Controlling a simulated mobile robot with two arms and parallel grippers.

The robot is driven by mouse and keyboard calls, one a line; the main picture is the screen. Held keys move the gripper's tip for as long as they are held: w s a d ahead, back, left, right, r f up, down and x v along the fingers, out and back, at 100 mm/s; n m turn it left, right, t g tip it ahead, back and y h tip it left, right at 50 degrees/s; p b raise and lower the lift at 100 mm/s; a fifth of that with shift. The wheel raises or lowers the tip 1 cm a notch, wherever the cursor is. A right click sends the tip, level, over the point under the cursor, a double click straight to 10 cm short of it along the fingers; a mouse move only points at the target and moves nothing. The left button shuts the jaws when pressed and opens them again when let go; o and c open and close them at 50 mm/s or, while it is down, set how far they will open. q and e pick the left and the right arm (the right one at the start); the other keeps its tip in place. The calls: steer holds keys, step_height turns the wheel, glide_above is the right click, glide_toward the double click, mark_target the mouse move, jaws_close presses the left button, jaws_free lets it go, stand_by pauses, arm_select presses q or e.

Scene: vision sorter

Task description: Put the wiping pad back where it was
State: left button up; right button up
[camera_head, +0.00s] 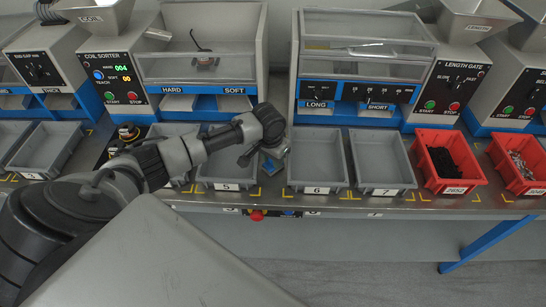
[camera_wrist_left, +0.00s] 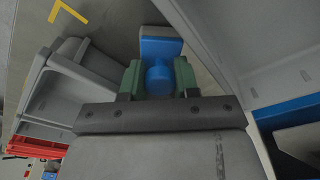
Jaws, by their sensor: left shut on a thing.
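The wiping pad (camera_wrist_left: 160,45) shows in the left wrist view as a blue block with a round blue handle. My left gripper (camera_wrist_left: 159,82) is shut on the handle, with a green fingertip on each side. In the head view the left gripper (camera_head: 274,152) is over the bench between tray 5 and tray 6, and a little blue of the pad (camera_head: 268,166) shows below it. I cannot tell whether the pad touches the bench. The right gripper is not in view.
Grey tray 5 (camera_head: 228,184) and grey tray 6 (camera_head: 318,188) flank the gripper closely. Tray 7 (camera_head: 385,188) and red bins (camera_head: 450,186) stand farther right. Yellow corner marks (camera_head: 256,191) are on the bench. Sorting machines (camera_head: 205,90) stand behind.

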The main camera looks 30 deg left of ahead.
mark_target(270, 162)
arm_select(q)
steer(key=o, duration=0.6)
steer(key=shift+f, duration=0.1)
steer(key=r, duration=0.4)
steer(key=s+r, duration=0.1)
steer(key=r, duration=0.7)
steer(key=shift+s+r+p, duration=0.15)
steer(key=shift+s+p, duration=0.05)
steer(key=shift+p, duration=0.2)
